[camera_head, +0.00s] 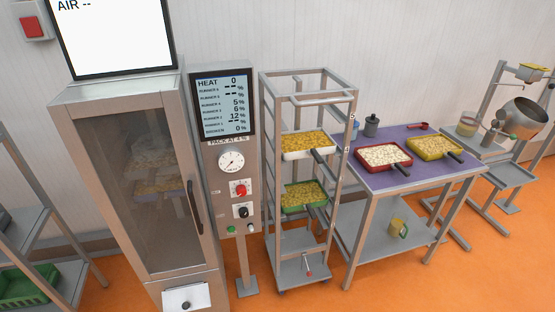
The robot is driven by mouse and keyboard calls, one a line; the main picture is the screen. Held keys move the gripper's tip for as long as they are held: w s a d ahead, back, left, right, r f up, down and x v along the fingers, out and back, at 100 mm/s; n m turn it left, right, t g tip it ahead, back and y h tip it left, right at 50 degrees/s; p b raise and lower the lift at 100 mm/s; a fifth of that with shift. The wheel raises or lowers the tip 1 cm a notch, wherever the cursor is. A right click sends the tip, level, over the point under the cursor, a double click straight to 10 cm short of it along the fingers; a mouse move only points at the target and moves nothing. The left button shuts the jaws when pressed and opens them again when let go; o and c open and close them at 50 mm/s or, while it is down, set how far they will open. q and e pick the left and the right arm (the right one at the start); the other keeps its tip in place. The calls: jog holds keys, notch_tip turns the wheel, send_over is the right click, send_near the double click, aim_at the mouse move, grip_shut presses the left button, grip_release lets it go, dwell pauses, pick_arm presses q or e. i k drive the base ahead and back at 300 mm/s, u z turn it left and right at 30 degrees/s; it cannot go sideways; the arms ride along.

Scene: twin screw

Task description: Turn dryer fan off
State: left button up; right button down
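The dryer is a tall steel cabinet (100,110) at the left of the head view, with a dark glass door (150,190) and a vertical dark handle (194,207). The door looks shut, and trays show dimly behind the glass. Right of it stands a control panel (220,215) on a post. It carries a round gauge (231,162), a red knob (241,190), a black knob (243,211), a green button (231,229) and a small pale button (250,228). The labels are too small to read, so I cannot tell which control is the fan's. Neither gripper is in view.
A screen (222,104) above the panel reads HEAT 0. A larger screen (115,40) reads "AIR --". A wheeled rack (351,130) with filled trays stands close to the panel's right. A purple-topped table (380,182) is farther right. Orange floor is open in front.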

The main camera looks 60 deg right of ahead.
aim_at(244, 213)
jog(key=z, duration=1.65)
